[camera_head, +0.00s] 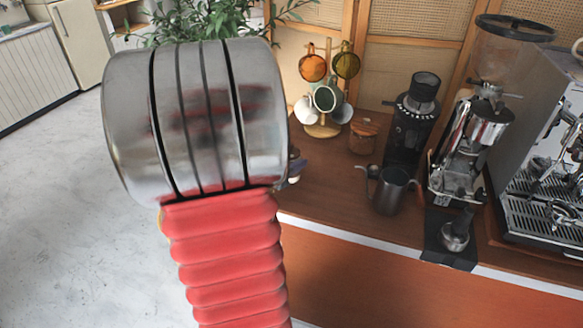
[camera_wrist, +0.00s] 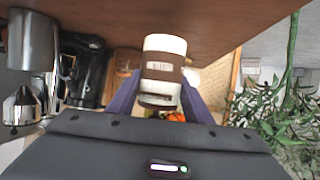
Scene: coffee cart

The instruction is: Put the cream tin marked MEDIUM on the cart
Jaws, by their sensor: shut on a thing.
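The cream tin (camera_wrist: 165,45), with a brown band, is between the two purple fingers of my gripper (camera_wrist: 160,90) in the wrist view. The lettering on its band is too small to read surely. My gripper is shut on it. The cart's brown wooden top (camera_head: 325,195) lies to the right of my arm in the head view. It fills the upper part of the wrist view (camera_wrist: 215,14), close to the tin. I cannot tell whether the tin touches it. In the head view my arm hides most of the gripper and tin.
On the cart stand a mug tree (camera_head: 322,128), a brown jar (camera_head: 362,137), a black grinder (camera_head: 413,120), a steel pitcher (camera_head: 390,192) and an espresso machine (camera_head: 545,180). A plant (camera_head: 205,22) is behind. The front middle of the cart top is clear.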

